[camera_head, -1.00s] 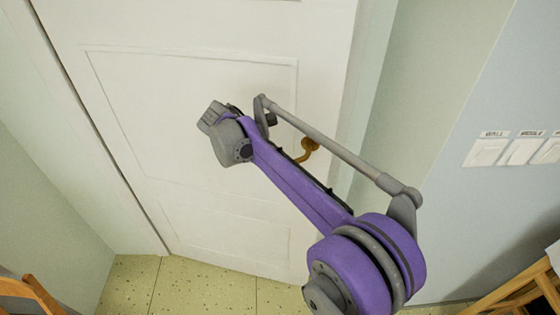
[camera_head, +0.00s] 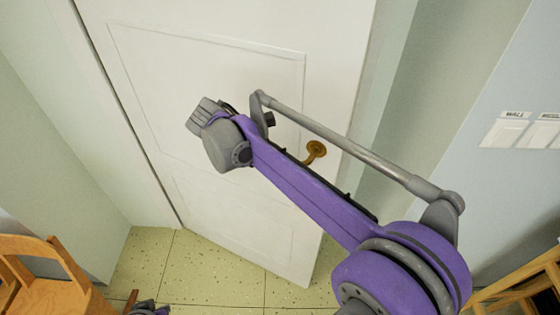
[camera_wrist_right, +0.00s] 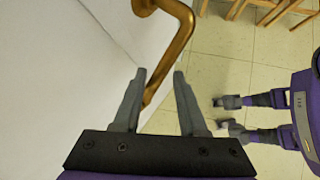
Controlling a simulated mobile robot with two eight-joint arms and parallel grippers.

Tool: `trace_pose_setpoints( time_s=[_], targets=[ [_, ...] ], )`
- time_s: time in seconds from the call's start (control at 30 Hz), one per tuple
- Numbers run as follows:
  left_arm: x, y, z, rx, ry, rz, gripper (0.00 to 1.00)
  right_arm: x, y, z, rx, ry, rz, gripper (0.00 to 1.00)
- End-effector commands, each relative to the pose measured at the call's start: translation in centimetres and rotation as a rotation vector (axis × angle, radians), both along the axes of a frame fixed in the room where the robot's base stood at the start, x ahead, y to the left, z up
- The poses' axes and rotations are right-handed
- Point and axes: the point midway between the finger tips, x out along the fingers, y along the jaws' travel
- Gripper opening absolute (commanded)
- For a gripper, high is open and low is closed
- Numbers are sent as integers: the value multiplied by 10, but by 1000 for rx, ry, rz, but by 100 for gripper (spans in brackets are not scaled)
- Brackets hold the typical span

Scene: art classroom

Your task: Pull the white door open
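The white door (camera_head: 215,120) stands ajar, its free right edge swung out towards me over the floor. Its brass handle (camera_head: 316,150) shows just right of my right arm in the head view. In the right wrist view the handle (camera_wrist_right: 178,45) bends down between the two fingers of my right gripper (camera_wrist_right: 159,73). These fingers are apart, with a clear gap between the handle and the right finger. In the head view the right fingers are hidden by the arm. A grey and purple part of mine shows at the bottom edge; I cannot make out my left gripper's fingers.
A wooden chair (camera_head: 45,285) stands at the lower left, and other wooden furniture (camera_head: 525,285) at the lower right. White labelled switches (camera_head: 503,133) are on the right wall. The speckled floor (camera_head: 215,265) below the door is clear.

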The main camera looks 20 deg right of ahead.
Motion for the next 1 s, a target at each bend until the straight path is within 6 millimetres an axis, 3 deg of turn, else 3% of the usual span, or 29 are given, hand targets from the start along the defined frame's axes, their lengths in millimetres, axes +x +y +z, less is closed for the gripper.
trace_pose_setpoints(
  time_s=[0.73,1.0],
  targets=[
    [0,0,1,0,0,0,0,0,-1,2,-4,0,-3,49],
    [3,0,12,0,-6,0,0,1,0,16,-3,0,-5,49]
  ],
)
